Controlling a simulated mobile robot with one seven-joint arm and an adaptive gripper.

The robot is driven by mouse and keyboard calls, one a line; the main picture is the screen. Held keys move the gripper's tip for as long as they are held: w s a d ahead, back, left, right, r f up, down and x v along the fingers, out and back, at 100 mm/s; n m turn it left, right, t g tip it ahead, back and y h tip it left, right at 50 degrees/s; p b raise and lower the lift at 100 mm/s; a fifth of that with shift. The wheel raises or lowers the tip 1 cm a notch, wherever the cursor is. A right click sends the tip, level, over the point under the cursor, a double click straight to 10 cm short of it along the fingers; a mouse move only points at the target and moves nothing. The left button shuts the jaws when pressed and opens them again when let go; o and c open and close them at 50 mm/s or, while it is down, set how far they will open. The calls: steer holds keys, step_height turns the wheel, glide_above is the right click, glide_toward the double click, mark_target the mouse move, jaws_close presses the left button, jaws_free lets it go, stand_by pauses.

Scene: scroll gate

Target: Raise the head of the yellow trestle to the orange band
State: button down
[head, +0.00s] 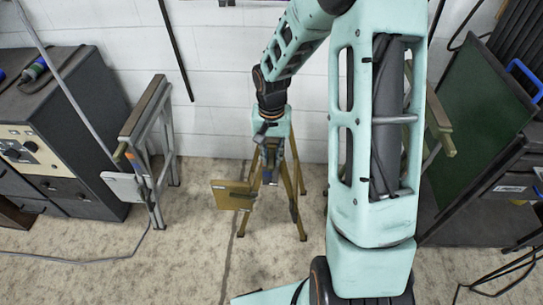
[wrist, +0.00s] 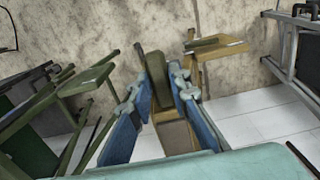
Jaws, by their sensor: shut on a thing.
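The yellow trestle (head: 296,205) stands on the floor in the middle of the head view, with splayed legs. My gripper (head: 271,160) is at its top, pointing down, and hides much of its head. In the wrist view, the blue fingers of my gripper (wrist: 161,88) are closed on an olive, round-ended part of the yellow trestle (wrist: 158,78). A brown block shows behind it, between the fingers. A flat yellow-brown plate (head: 232,195) juts out at the trestle's left. I cannot make out the orange band in either view.
A grey trestle with a wooden top (head: 146,108) stands at left, beside a dark cabinet (head: 75,120). An olive trestle (head: 438,125) stands at right, partly behind my arm, near a green board (head: 485,95). A white wall is close behind. A cable lies on the floor at left.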

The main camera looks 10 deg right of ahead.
step_height(320, 180, up, 11)
steer(key=p, duration=0.6)
steer(key=shift+w+r, duration=0.15)
steer(key=c, duration=2)
jaws_free()
steer(key=shift+o, duration=1)
step_height(320, 180, up, 12)
